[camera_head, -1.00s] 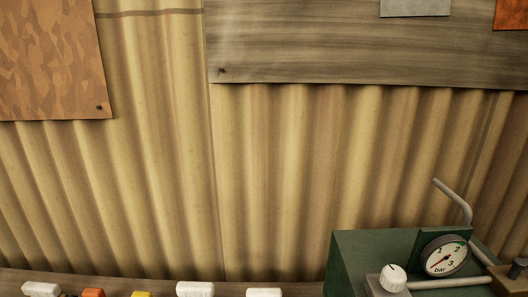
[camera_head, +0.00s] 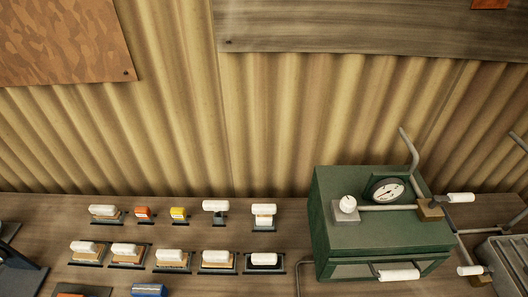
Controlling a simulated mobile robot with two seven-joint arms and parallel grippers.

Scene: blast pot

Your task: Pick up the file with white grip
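Several small white-topped items stand in two rows on the wooden bench. In the back row are a white-topped item at the left (camera_head: 104,210), one in the middle (camera_head: 215,206) and one at the right (camera_head: 264,211). The front row has more, among them one at the left (camera_head: 86,247), one at the right end over a black body (camera_head: 265,259) and one beside it (camera_head: 217,257). They are too small for me to tell which is the file with white grip. Neither of my grippers is in view.
An orange item (camera_head: 143,213) and a yellow item (camera_head: 179,214) stand in the back row, a blue one (camera_head: 149,290) at the bottom edge. A green box (camera_head: 385,236) with gauge, knob and white-gripped handles stands at right. Corrugated wall (camera_head: 260,120) rises behind the bench.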

